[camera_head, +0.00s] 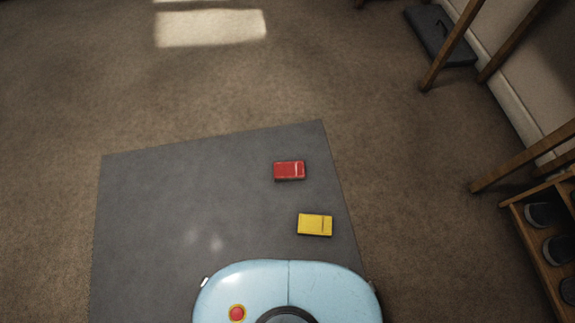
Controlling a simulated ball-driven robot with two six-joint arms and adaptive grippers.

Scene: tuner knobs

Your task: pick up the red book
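The red book (289,171) lies flat on a grey mat (150,220), near the mat's far right part. It is small and rectangular, with a pale line across its cover near the right end. Neither of my grippers shows in the head view, and nothing touches the book.
A yellow book (315,224) lies on the mat, nearer to me than the red one. Brown carpet (200,90) surrounds the mat and is clear ahead. Wooden legs (452,45), a dark flat object (440,32) and a wooden rack (535,255) with shoes stand at the right.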

